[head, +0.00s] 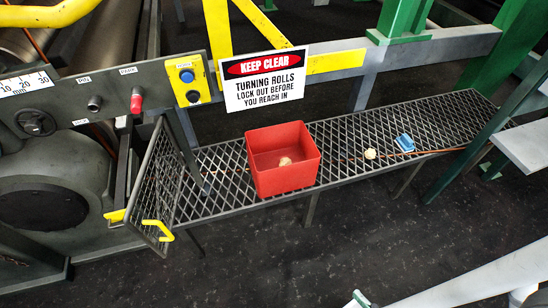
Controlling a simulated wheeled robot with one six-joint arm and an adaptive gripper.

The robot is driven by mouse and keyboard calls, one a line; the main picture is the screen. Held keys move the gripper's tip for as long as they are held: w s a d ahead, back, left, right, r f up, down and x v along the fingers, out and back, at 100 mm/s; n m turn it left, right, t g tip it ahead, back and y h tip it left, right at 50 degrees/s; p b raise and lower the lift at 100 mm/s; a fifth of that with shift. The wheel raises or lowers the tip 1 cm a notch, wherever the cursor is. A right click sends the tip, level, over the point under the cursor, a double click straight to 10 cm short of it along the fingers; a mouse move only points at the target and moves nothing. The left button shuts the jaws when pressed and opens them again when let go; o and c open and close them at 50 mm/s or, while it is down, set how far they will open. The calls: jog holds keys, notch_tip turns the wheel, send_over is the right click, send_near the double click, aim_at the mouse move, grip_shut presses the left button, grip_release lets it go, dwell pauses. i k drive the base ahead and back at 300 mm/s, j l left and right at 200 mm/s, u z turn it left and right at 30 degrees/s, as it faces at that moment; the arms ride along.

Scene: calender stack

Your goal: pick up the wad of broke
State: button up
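A small cream crumpled wad (370,154) lies on the mesh walkway shelf (345,135), to the right of a red bin (285,182). A similar pale wad (285,161) lies inside the red bin, on its floor. My gripper is not in view.
A blue object (405,142) lies on the mesh right of the wad, near a thin brown cord (440,151). A keep-clear sign (264,80) hangs above the bin. A mesh gate with a yellow handle (158,229) stands at the shelf's left end. The dark floor (290,260) in front is clear.

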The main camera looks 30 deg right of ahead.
aim_at(371, 153)
jog(key=z, duration=1.25)
